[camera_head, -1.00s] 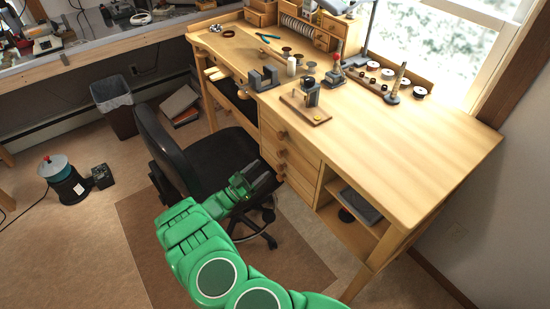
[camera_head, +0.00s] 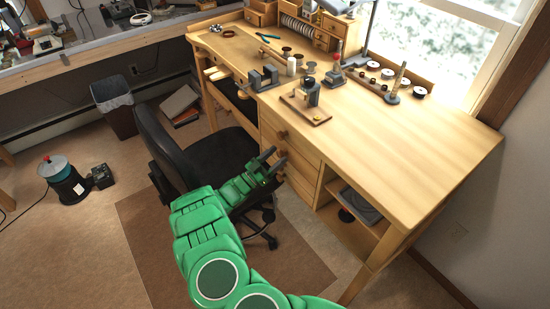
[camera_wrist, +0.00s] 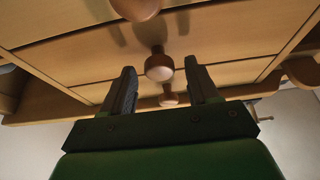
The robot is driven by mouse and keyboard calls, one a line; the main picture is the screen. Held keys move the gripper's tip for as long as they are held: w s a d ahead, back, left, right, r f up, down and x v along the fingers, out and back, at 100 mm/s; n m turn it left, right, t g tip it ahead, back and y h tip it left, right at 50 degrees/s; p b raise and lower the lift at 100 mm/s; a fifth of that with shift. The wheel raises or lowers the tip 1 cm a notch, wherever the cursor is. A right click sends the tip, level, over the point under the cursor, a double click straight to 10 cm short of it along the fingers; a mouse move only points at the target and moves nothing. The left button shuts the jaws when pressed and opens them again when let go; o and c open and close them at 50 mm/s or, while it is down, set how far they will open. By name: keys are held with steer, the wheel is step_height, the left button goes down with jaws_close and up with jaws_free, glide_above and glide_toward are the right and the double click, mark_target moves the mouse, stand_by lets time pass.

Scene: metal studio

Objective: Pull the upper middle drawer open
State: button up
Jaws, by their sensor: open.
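The wooden desk has a stack of drawers with round knobs, facing the chair. The top drawer's knob (camera_head: 282,135) is clear of my gripper. The upper middle drawer's knob (camera_head: 281,153) is right by my fingertips. My gripper (camera_head: 275,160) is open, with its fingers pointing at the drawer fronts. In the wrist view, a round knob (camera_wrist: 158,68) shows between the two fingertips (camera_wrist: 159,68), and the fingers are apart from it at both sides. Another knob (camera_wrist: 168,97) shows lower between the fingers and one (camera_wrist: 135,8) at the top edge. The drawers look shut.
A black office chair (camera_head: 210,155) stands close to my gripper, left of the drawers. An open shelf (camera_head: 350,215) is right of the drawer stack. The desktop (camera_head: 400,135) above carries tools and spools at its back and left. A brown mat (camera_head: 150,230) lies on the floor.

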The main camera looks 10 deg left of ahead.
steer(key=shift+c, duration=0.3)
jaws_close()
steer(key=s+a, duration=0.9)
steer(key=a, duration=0.1)
steer(key=shift+s, duration=0.4)
steer(key=shift+d, duration=0.1)
steer(key=shift+o, duration=0.3)
jaws_free()
